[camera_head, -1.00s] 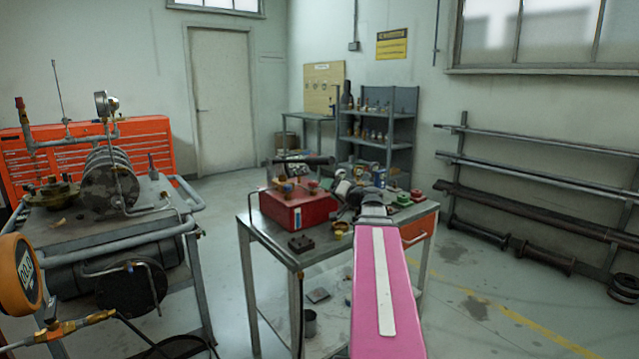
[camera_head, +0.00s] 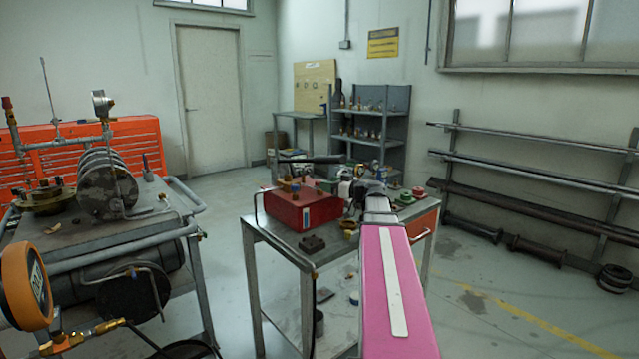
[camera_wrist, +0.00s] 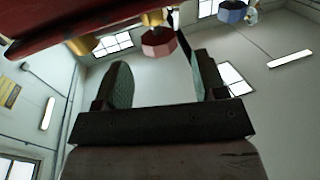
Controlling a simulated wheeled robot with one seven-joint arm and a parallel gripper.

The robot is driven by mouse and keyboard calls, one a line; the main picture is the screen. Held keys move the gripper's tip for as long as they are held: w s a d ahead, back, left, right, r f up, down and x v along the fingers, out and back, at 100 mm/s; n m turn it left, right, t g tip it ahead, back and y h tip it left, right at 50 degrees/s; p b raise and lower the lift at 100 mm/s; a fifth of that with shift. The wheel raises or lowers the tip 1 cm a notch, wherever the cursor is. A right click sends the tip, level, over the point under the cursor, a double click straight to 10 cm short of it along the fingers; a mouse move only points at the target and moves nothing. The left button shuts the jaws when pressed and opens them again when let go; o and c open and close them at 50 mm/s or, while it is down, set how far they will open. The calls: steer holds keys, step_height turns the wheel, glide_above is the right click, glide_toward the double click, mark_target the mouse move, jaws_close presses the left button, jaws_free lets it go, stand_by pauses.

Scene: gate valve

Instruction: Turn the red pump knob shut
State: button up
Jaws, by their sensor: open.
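The red knob (camera_wrist: 158,42) is a faceted cap on a brass stem in the wrist view. It lies just beyond my gripper (camera_wrist: 158,65), roughly in line with the gap between the two fingers, nearer the right one. The fingers are spread and no contact with the knob shows. The red pump body (camera_head: 305,211) sits on the workbench in the head view; a red surface also shows at the upper left of the wrist view (camera_wrist: 50,22).
A yellow knob (camera_wrist: 82,45) and a blue knob (camera_wrist: 232,12) flank the red one in the wrist view. Small parts crowd the workbench (camera_head: 283,246). A cart with machinery (camera_head: 105,235) stands left. Open floor lies between them.

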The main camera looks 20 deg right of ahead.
steer(key=shift+x, duration=2.7)
steer(key=shift+c, duration=0.4)
steer(key=c, duration=0.9)
